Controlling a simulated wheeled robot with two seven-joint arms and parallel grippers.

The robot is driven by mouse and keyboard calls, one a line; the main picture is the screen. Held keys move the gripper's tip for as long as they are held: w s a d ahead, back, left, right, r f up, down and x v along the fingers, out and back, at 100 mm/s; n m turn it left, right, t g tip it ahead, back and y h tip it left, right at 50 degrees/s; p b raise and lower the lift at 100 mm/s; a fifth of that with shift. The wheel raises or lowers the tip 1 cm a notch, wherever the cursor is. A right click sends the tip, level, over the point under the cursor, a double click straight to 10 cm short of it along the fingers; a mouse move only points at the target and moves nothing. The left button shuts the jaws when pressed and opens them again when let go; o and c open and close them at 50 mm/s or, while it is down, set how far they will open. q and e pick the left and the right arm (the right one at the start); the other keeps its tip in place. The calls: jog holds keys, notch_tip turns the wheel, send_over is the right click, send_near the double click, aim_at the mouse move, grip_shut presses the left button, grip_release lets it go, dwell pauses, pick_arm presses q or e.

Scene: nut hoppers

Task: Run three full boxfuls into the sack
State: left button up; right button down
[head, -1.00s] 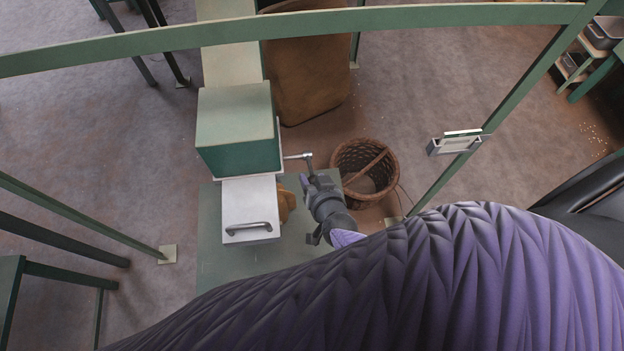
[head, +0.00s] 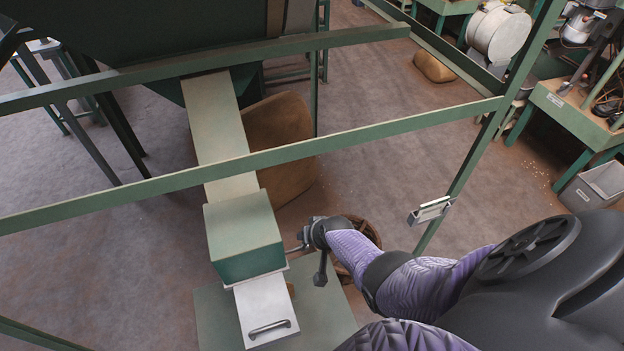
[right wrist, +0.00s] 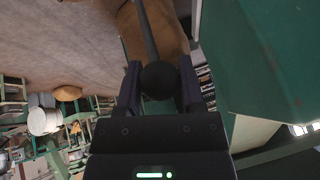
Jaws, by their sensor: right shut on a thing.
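The green box (head: 243,237) sits at the lower end of the cream chute (head: 215,125). A white slide plate (head: 265,308) with a handle comes out of its near side. My right gripper (right wrist: 160,92) is shut on the black ball knob (right wrist: 161,76) of a dark lever (right wrist: 148,30). In the head view the right gripper (head: 313,236) is at the box's right side, by a short metal rod (head: 296,249). A scrap of brown (head: 290,289), possibly the sack's edge, shows beside the slide plate; most of it is hidden. My left gripper is out of view.
A large brown sack (head: 280,140) stands behind the chute, under the dark green hopper (head: 170,40). My right arm partly covers a wicker basket (head: 366,231). Green rails (head: 330,143) cross above. A small counter-like holder (head: 431,210) is on the right post.

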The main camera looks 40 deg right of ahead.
jog(key=shift+w+d+r, duration=0.15)
jog(key=shift+w+r, duration=0.05)
jog(key=shift+w, duration=0.25)
jog(key=shift+w+d+r, duration=0.1)
jog(key=shift+w+r, duration=0.05)
jog(key=shift+w, duration=0.25)
jog(key=shift+c, duration=1.2)
grip_release()
jog(key=p+v, duration=0.8)
jog(key=v, duration=0.2)
jog(key=shift+f, duration=0.15)
